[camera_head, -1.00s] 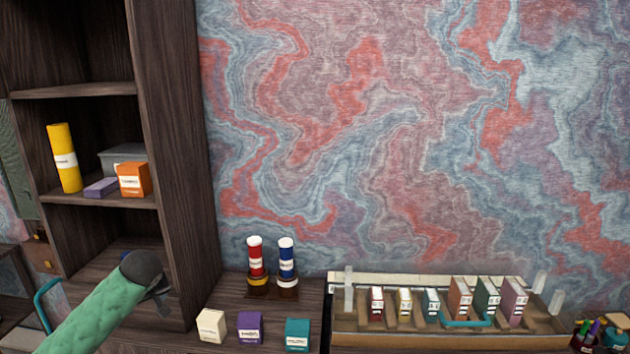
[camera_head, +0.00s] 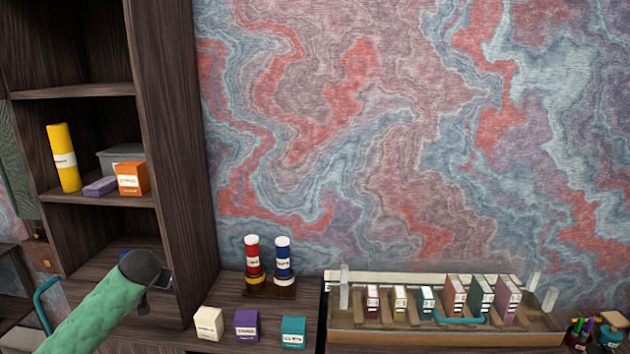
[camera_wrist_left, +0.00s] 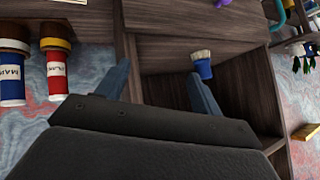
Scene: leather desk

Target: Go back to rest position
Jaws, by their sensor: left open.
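My left arm, with a green sleeve and dark wrist, comes in from the lower left in the head view. Its gripper (camera_head: 152,298) is in front of the shelf's lowest compartment, mostly hidden behind the wrist. In the left wrist view the two blue-grey fingers (camera_wrist_left: 158,86) are spread, with nothing between them. A blue brush (camera_wrist_left: 203,66) with pale bristles is in the shelf compartment beyond the fingers. My right gripper is in neither view.
A dark wooden shelf (camera_head: 172,150) rises beside my left arm. Red (camera_head: 252,256) and blue (camera_head: 283,258) bottles stand on the desk, behind white, purple and teal boxes. A wooden tray (camera_head: 440,338) with several small books is to the right.

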